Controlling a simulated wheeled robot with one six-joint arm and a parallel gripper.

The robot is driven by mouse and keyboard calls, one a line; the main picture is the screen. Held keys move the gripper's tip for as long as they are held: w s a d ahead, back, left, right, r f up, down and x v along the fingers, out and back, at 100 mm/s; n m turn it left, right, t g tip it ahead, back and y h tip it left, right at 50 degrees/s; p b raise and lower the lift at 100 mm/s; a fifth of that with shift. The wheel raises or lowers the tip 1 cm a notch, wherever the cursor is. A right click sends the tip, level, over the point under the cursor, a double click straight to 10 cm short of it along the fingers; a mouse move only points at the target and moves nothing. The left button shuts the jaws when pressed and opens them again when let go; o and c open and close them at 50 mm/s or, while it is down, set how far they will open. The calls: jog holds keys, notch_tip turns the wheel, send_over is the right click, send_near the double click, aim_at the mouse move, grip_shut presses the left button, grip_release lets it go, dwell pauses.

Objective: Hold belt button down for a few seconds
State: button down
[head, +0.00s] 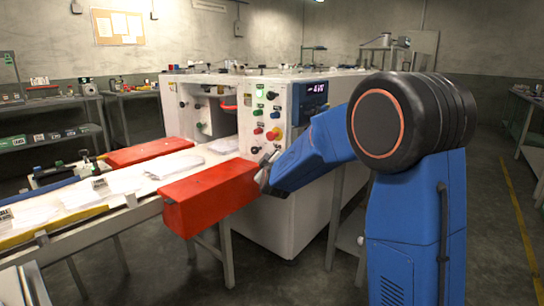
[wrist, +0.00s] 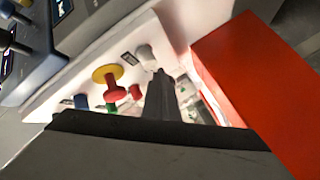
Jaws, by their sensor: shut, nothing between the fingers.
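The machine's white control panel (head: 262,120) carries several coloured buttons and knobs. In the wrist view a red mushroom button on a yellow disc (wrist: 107,75), a smaller red button (wrist: 135,91), a blue one (wrist: 80,101) and a pale grey round one (wrist: 145,54) show. I cannot read which one is the belt button. My gripper (head: 268,160) is at the panel's lower part. In the wrist view its shut, empty fingers (wrist: 161,74) point at the panel, with the tips just beside the pale grey button. I cannot tell whether they touch it. The fingers hide part of the panel behind them.
A red box-shaped guard (head: 212,197) juts out close beside my gripper; it fills the right of the wrist view (wrist: 250,85). A conveyor (head: 120,190) with white film runs to the left. A blue display unit (head: 312,92) is right of the panel.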

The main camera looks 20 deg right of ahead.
jog(key=shift+w+d, duration=0.1)
jog(key=shift+d, duration=0.05)
jog(key=shift+w+d, duration=0.15)
jog(key=shift+d, duration=0.05)
jog(key=shift+w+d, duration=0.25)
jog(key=shift+d, duration=0.1)
dwell(2.9)
jog(key=shift+s+a, duration=0.1)
dwell(1.5)
jog(key=shift+s+a, duration=0.45)
jog(key=shift+a, duration=0.15)
jog(key=shift+s+a, duration=0.75)
jog(key=shift+a, duration=0.25)
jog(key=shift+s+a, duration=0.7)
jog(key=shift+a, duration=0.3)
